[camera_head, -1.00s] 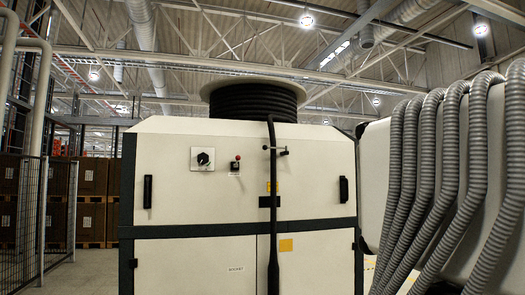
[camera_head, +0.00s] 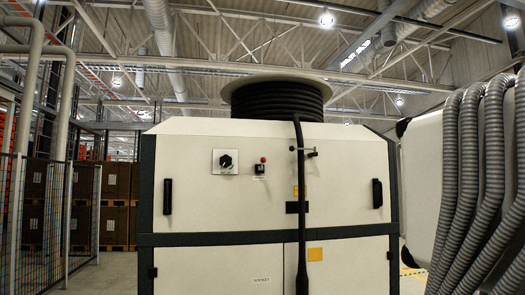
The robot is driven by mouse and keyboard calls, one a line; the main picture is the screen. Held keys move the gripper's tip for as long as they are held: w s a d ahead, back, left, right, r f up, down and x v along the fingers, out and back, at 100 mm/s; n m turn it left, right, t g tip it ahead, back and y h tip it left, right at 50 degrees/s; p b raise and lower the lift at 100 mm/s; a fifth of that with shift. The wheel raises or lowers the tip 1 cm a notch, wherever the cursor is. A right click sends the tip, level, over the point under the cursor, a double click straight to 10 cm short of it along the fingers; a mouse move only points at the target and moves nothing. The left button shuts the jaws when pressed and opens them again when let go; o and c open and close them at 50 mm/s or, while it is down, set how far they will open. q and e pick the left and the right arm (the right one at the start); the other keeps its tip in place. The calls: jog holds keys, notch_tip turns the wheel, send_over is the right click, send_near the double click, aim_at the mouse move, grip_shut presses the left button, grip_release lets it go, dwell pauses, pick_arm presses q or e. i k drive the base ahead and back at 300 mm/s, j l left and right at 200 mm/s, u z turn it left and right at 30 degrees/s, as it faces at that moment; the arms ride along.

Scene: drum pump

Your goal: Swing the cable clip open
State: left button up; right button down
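The cable clip (camera_head: 304,150) is a small dark bar on the upper front of a cream cabinet (camera_head: 240,205). It sits across a thick black cable (camera_head: 300,185) that hangs from a coil (camera_head: 278,100) on the cabinet top. The clip is too small to tell how it is latched. Neither of my grippers is in view.
The cabinet has a rotary switch (camera_head: 226,161), a red-topped lever (camera_head: 262,165) and two black handles (camera_head: 167,196). Grey ribbed hoses (camera_head: 470,175) on a white unit fill the right side. A mesh fence (camera_head: 80,225) stands at left.

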aim_at(291, 149)
jog(key=i+u, duration=0.45)
jog(key=i+l+u, duration=0.2)
jog(key=i+u, duration=0.25)
jog(key=i, duration=0.15)
